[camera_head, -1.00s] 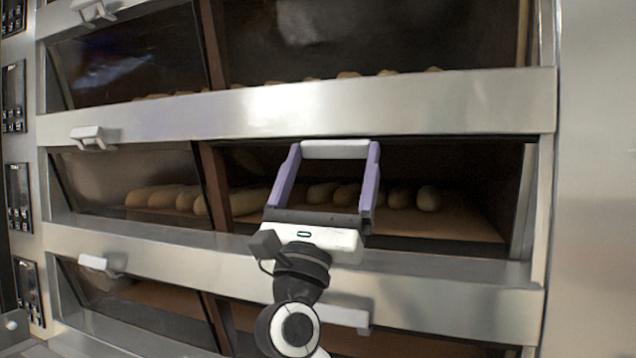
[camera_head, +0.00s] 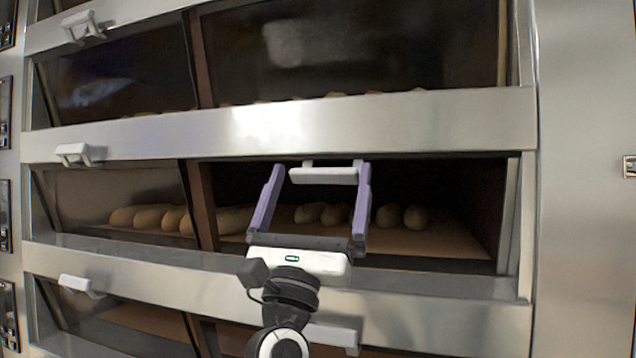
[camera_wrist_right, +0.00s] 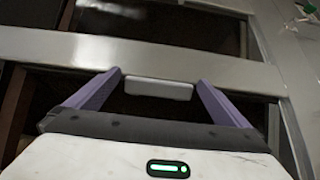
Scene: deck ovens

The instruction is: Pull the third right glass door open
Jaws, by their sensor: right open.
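The right glass door of the middle deck in the head view has a pale bar handle (camera_head: 323,175) below the steel beam. My right gripper (camera_head: 318,170) is open, its two purple fingers on either side of this handle. The wrist view also shows the handle (camera_wrist_right: 158,89) between the finger ends, against a dark opening, with the beam above it. I cannot tell whether the fingers touch it. The door's glass is hard to make out, so how far it stands open is unclear. My left gripper is not in view.
Bread loaves (camera_head: 323,213) lie on the deck behind the gripper. Left-hand doors have similar handles, one on the middle deck (camera_head: 72,154). A lower right handle (camera_head: 333,336) is partly behind my right arm. A plain steel panel (camera_head: 585,200) is at the right.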

